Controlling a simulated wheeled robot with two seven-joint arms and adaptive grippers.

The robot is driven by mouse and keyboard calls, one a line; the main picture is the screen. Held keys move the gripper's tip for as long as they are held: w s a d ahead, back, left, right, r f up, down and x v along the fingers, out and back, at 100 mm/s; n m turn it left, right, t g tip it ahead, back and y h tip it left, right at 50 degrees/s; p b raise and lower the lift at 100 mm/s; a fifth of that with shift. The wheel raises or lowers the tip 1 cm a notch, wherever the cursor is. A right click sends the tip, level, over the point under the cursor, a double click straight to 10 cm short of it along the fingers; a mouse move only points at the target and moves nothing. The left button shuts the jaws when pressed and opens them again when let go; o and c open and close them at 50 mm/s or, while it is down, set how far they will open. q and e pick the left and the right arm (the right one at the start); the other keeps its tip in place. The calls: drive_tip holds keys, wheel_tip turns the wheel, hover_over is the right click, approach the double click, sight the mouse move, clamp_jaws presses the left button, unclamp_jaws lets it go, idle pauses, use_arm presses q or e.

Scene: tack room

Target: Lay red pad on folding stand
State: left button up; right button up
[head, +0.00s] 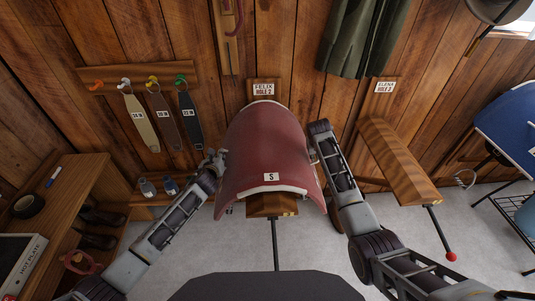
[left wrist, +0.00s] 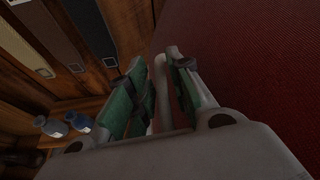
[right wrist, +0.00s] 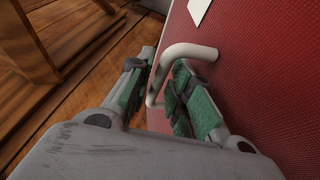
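The red pad (head: 264,146), marked with a white S label, lies draped over a wooden wall rack (head: 272,207) under the sign FELIX HOLE 2. My left gripper (head: 212,160) is at its left edge. In the left wrist view its fingers (left wrist: 162,85) close about a pale handle (left wrist: 161,72) beside the red cloth. My right gripper (head: 318,150) is at the pad's right edge. In the right wrist view its fingers (right wrist: 160,82) close about a white bent handle (right wrist: 187,50) on the pad. A blue-topped folding stand (head: 510,122) with thin legs is at the far right.
A wooden bench (head: 60,200) with a hot plate (head: 20,262) is at left. Straps (head: 140,120) hang on the wall. Grey floor is open at lower right.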

use_arm(q)
drive_tip(key=shift+w+f, duration=0.2)
drive_tip(key=shift+w, duration=0.25)
use_arm(e)
drive_tip(key=shift+w+d+f, duration=0.1)
drive_tip(key=shift+w+f, duration=0.1)
drive_tip(key=shift+f, duration=0.25)
use_arm(q)
clamp_jaws()
use_arm(e)
clamp_jaws()
